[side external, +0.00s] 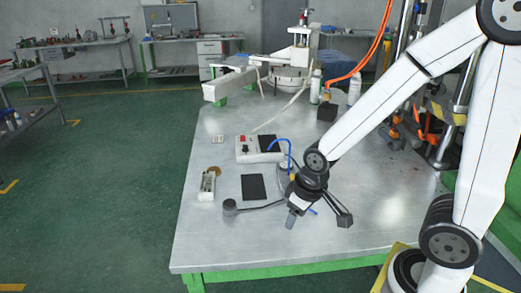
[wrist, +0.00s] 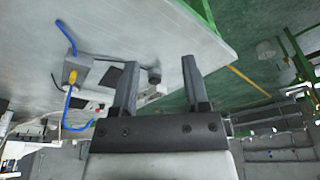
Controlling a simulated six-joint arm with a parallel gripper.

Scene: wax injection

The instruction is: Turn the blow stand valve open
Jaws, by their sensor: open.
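A small grey block with a yellow part and blue hoses (wrist: 77,70), likely the blow stand valve, stands on the table in the wrist view, left of my gripper (wrist: 158,62). My gripper's two dark fingers are spread, with nothing held between them. They are apart from the block. In the side view my gripper (side external: 297,207) is low over the front of the table. My wrist hides most of the block there; only a blue hose (side external: 284,145) and a bit of yellow show beside it. The valve's handle position cannot be told.
A dark round piece (side external: 229,205) stands on the steel table (side external: 215,250), left of my gripper. A black pad (side external: 253,187), a white control box (side external: 247,150) and a small pale device (side external: 207,186) lie nearby. The table's front left is clear.

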